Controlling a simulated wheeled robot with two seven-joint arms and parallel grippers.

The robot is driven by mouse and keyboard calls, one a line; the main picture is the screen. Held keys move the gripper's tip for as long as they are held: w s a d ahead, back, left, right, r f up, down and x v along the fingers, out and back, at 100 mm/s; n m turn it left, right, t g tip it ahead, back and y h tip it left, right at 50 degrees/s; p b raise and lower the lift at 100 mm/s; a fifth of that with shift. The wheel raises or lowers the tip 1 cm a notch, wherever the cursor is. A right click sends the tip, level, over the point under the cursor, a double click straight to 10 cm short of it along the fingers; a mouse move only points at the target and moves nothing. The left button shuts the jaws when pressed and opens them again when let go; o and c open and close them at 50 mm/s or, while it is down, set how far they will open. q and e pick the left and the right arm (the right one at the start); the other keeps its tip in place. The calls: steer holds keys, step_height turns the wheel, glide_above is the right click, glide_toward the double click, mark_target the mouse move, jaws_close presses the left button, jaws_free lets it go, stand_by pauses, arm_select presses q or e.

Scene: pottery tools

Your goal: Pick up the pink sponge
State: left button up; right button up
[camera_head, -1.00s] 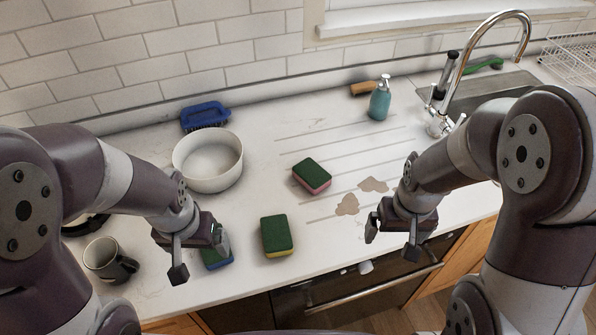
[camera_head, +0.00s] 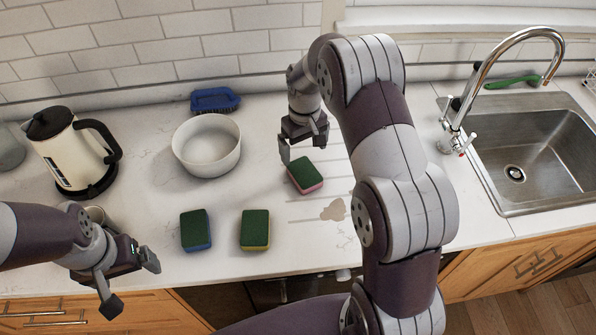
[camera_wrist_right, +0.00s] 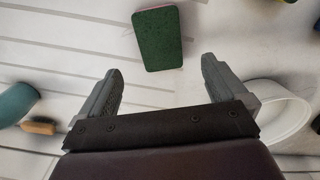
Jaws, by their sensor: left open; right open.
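The pink sponge (camera_head: 305,176) has a dark green top and a pink side. It lies on the counter right of the white bowl. My right gripper (camera_head: 304,150) is open and empty, just behind the pink sponge in the head view. In the right wrist view the pink sponge (camera_wrist_right: 160,42) lies ahead of the open fingers (camera_wrist_right: 160,70), roughly between their lines and not gripped. Its height below the fingers is hard to tell. My left gripper (camera_head: 131,283) is open and empty near the front left counter edge.
A blue-sided sponge (camera_head: 196,230) and a yellow-sided sponge (camera_head: 255,229) lie nearer the front. The white bowl (camera_head: 207,146), blue brush (camera_head: 215,99) and kettle (camera_head: 75,150) stand left. A sink (camera_head: 545,150) is right. A teal bottle (camera_wrist_right: 17,102) shows in the wrist view.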

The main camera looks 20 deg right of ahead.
mark_target(303, 169)
step_height(303, 169, down, 8)
steer(key=shift+a+r+p, duration=0.1)
steer(key=shift+r+p, duration=0.05)
steer(key=shift+p, duration=1.1)
steer(key=shift+w+f, duration=0.1)
steer(key=shift+f, duration=0.1)
steer(key=shift+r, duration=0.1)
steer(key=c, duration=0.8)
